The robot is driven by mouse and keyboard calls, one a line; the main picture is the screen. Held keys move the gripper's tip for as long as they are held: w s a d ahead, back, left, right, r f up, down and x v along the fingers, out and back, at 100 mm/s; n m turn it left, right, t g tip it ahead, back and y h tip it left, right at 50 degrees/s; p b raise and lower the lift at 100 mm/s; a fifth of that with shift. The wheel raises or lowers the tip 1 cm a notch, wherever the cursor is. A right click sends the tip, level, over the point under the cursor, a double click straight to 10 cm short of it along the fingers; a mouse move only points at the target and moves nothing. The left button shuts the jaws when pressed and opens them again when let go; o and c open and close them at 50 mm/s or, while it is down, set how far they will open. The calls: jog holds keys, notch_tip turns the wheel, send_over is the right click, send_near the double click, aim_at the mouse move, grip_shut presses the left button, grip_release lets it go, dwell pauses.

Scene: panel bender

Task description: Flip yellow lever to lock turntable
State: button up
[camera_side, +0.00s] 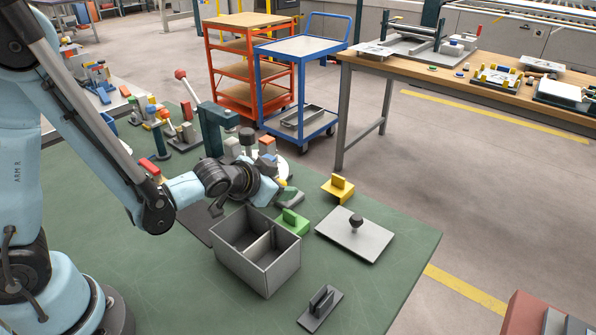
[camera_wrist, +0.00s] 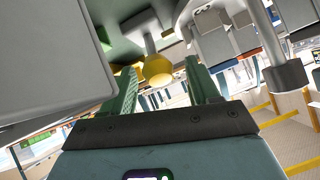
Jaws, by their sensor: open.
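The yellow lever shows in the wrist view as a rounded yellow knob (camera_wrist: 158,70) on a pale stem. My gripper (camera_wrist: 161,74) is open, with one green ridged finger on each side of the knob. I cannot tell whether either finger touches it. In the side view a small yellow bit (camera_side: 282,182) shows beside the end of my arm, and the fingers are mostly hidden there. The turntable (camera_side: 287,168) is a pale round plate behind my wrist, partly hidden, with grey and orange blocks above it.
A grey divided bin (camera_side: 281,272) stands close in front of my wrist. A green block (camera_side: 292,222), a yellow bracket (camera_side: 338,188) and a grey plate with a black knob (camera_side: 354,238) lie to the right. A dark green post (camera_side: 213,130) stands behind.

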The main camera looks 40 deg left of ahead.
jog(key=shift+s+r, duration=0.1)
jog(key=a+v, duration=0.1)
jog(key=v, duration=1)
jog(key=shift+s+d+r, duration=0.25)
jog(key=shift+s+d, duration=0.1)
jog(key=shift+d, duration=0.2)
dwell(0.5)
jog(key=shift+s+a+r+n+g+h, duration=0.15)
jog(key=shift+s+a+r+n+g, duration=0.25)
jog(key=shift+s+a+g, duration=0.25)
jog(key=shift+s+a+r+n+g+h, duration=0.25)
jog(key=shift+s+a+n+g, duration=0.2)
jog(key=shift+s+a+g, duration=0.2)
jog(key=shift+s+a+r+n+g+h, duration=0.1)
jog(key=shift+s+a+r+n+g, duration=0.3)
jog(key=shift+s+a+g, duration=0.25)
